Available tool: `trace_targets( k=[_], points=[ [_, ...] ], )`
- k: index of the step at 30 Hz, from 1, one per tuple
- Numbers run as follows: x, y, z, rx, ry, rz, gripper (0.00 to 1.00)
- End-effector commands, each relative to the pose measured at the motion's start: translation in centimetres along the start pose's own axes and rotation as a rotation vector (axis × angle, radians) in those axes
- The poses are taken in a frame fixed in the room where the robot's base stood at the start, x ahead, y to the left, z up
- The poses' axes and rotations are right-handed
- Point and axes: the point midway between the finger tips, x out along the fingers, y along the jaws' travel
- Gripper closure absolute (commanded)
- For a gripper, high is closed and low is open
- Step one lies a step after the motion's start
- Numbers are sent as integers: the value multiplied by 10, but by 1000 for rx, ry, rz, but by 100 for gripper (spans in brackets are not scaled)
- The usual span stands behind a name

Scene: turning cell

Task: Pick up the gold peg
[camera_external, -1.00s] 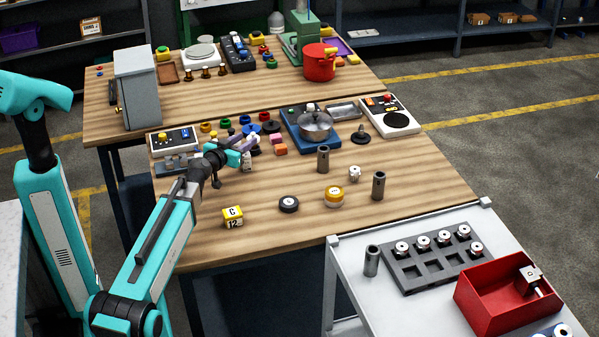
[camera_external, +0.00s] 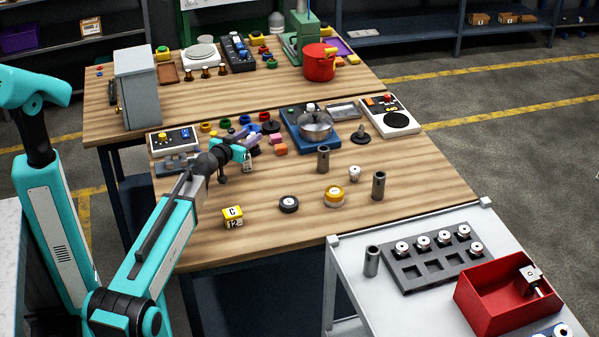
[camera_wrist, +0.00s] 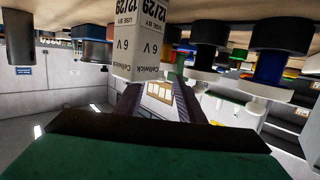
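I cannot single out the gold peg with certainty. Small yellow pieces (camera_external: 206,127) stand among coloured parts behind my gripper in the external view, too small to identify. My gripper (camera_external: 250,137) is low over the left middle of the near wooden table, with its two purple fingers apart. In the wrist view, which is upside down, the fingers (camera_wrist: 157,98) are spread with nothing clearly held between them. A white and grey 6 V battery (camera_wrist: 138,42) stands close in front of them, overlapping the left finger in the picture.
Dark-topped pieces (camera_wrist: 272,62) crowd the wrist view's right side. A blue unit with a steel pot (camera_external: 314,126) stands to the right of my gripper.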

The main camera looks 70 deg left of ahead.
Motion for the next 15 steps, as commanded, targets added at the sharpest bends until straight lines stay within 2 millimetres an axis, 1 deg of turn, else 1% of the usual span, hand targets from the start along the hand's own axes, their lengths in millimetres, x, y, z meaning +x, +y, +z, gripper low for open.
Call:
trace_targets(
  k=[1,7,10,15],
  points=[
    [6,-1,-3,0,0,0,65],
    [22,0,-2,0,0,0,65],
    [28,0,-2,0,-1,1,65],
    [30,0,-1,1,0,0,65]
  ],
)
